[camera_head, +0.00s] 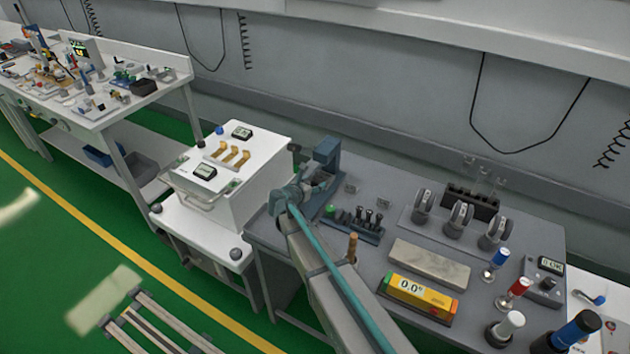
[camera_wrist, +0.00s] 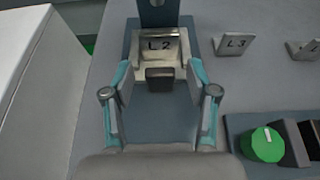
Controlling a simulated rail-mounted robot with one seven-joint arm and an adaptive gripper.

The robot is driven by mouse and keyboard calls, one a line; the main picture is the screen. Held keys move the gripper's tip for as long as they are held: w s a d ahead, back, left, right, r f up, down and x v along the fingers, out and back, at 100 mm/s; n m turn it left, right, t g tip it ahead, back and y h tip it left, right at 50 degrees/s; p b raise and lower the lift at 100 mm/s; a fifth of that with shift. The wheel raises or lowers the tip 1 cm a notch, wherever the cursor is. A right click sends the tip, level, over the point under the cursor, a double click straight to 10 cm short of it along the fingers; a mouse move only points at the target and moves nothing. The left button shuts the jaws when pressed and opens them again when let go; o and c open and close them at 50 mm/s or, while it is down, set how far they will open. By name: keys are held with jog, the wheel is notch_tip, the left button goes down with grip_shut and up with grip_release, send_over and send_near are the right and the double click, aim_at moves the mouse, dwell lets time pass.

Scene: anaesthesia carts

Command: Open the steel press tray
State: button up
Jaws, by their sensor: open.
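The steel press tray (camera_wrist: 160,46) shows in the wrist view as a metal piece marked "L 2" at the base of a blue-grey press. A small dark block, which looks like its handle (camera_wrist: 160,78), sticks out at its front. My gripper (camera_wrist: 160,73) is open, with one finger on each side of the dark block and visible gaps between. I cannot tell its height over the block. In the head view the press (camera_head: 327,153) stands at the bench's back left corner. My gripper (camera_head: 312,186) is in front of it and hides the tray there.
A green knob (camera_wrist: 262,144) and several dark levers (camera_head: 367,217) sit right of the press. An "L3" tag (camera_wrist: 233,44) stands nearby. A white cabinet (camera_head: 240,165) stands close on the left. The grey bench (camera_head: 380,180) also carries gauges and a yellow box (camera_head: 418,296).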

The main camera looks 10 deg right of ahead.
jog(key=shift+x, duration=0.9)
grip_shut()
